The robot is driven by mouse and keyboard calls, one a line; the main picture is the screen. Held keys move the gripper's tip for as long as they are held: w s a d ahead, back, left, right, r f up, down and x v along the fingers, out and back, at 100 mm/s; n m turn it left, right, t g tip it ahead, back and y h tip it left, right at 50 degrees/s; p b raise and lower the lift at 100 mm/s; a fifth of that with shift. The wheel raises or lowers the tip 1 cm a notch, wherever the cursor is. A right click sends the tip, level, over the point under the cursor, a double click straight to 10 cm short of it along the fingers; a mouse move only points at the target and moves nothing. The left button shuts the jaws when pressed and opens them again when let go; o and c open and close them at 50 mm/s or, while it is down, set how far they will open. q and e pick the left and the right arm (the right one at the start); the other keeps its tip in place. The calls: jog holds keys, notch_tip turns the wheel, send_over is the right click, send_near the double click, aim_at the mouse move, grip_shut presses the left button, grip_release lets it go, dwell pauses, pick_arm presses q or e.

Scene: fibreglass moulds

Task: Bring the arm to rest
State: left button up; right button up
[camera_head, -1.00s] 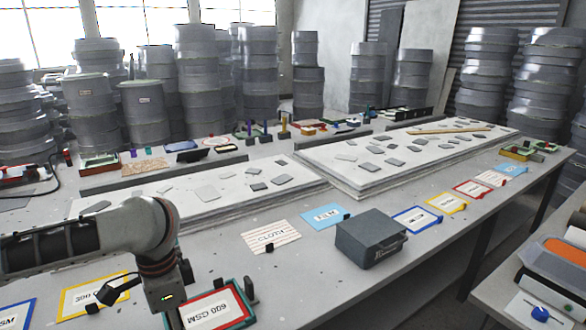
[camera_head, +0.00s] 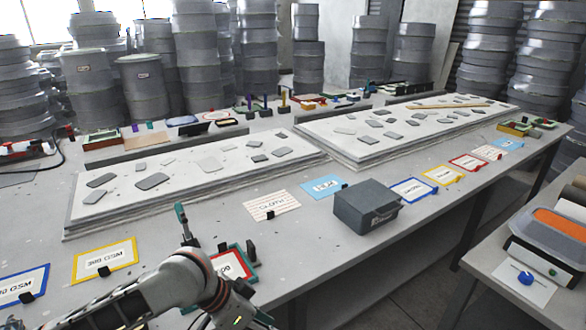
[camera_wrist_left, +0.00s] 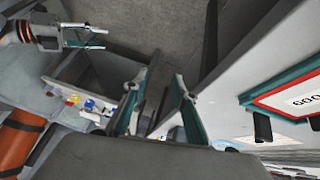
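My left arm (camera_head: 150,295) comes in low from the left in the head view. Its gripper (camera_head: 243,312) is at the bottom edge, just in front of the red-framed 600 sign (camera_head: 232,266), which it partly hides. In the left wrist view my left gripper (camera_wrist_left: 160,108) has its two teal fingers apart with nothing between them, over the floor beside the table edge. The 600 sign also shows at right there (camera_wrist_left: 300,100). My right gripper (camera_wrist_left: 88,38) shows at upper left of the wrist view, fingers apart and empty; it is outside the head view.
The long table carries white mould slabs (camera_head: 120,205), a grey box (camera_head: 362,210), a cloth sign (camera_head: 271,204) and a yellow-framed sign (camera_head: 104,261). A teal upright piece (camera_head: 181,214) stands beside the arm. A side table (camera_head: 490,262) is at right. Stacked grey drums line the back.

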pick_arm(q)
notch_tip(320, 180, down, 10)
jog(key=a+n+t+h, duration=0.1)
jog(key=n+t, duration=0.4)
jog(key=t, duration=0.1)
jog(key=s+a+f+n+t+y, duration=0.1)
jog(key=s+a+f+y, duration=0.1)
jog(key=s+a+f, duration=0.3)
jog(key=s+a+f+t+y, duration=0.1)
jog(key=s+a+f+y, duration=0.2)
jog(key=s+a+f, duration=0.2)
jog(key=s+a, duration=0.3)
jog(key=a, duration=0.3)
jog(key=shift+s+f+n, duration=0.25)
jog(key=shift+f+n, duration=0.1)
jog(key=shift+n, duration=0.05)
